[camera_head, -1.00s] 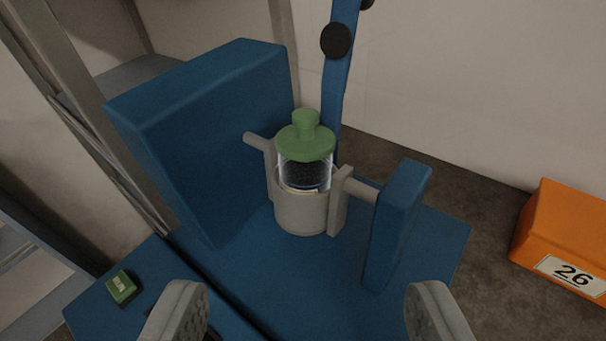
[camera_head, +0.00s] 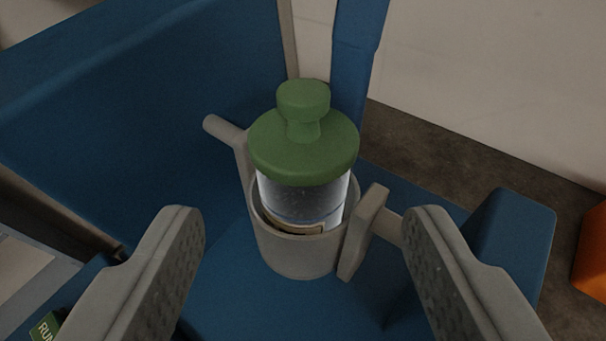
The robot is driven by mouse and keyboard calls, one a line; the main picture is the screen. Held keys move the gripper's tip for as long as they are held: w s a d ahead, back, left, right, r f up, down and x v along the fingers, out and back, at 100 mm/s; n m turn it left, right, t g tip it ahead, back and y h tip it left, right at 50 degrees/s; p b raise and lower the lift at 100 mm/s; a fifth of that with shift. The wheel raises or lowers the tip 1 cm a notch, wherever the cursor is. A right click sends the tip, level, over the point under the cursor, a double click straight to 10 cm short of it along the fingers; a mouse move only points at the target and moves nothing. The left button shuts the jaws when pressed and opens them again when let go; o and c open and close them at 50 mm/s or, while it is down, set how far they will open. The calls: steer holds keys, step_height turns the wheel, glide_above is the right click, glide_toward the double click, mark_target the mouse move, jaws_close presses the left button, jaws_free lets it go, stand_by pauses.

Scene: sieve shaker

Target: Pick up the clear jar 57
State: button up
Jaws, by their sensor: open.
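The clear jar (camera_head: 300,204) has a green lid with a knob (camera_head: 304,145) and stands upright in a grey cup holder (camera_head: 296,256). The lower part of the jar is hidden inside the cup; a label edge shows near the rim, but its number cannot be read. My gripper (camera_head: 302,225) is open, with one finger to the left and one to the right of the jar in the picture. The fingers are nearer the camera than the jar and do not touch it. Nothing is between them.
The cup hangs on side pins between a large blue block (camera_head: 140,110) on the left and a smaller blue post (camera_head: 510,245) on the right. A grey clamp plate (camera_head: 362,232) stands at the cup's right. A green RUN button (camera_head: 45,328) is at lower left; an orange box (camera_head: 592,255) is at the right edge.

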mark_target(303, 176)
steer(key=shift+x, duration=2.95)
steer(key=shift+s, duration=0.1)
steer(key=c, duration=1.1)
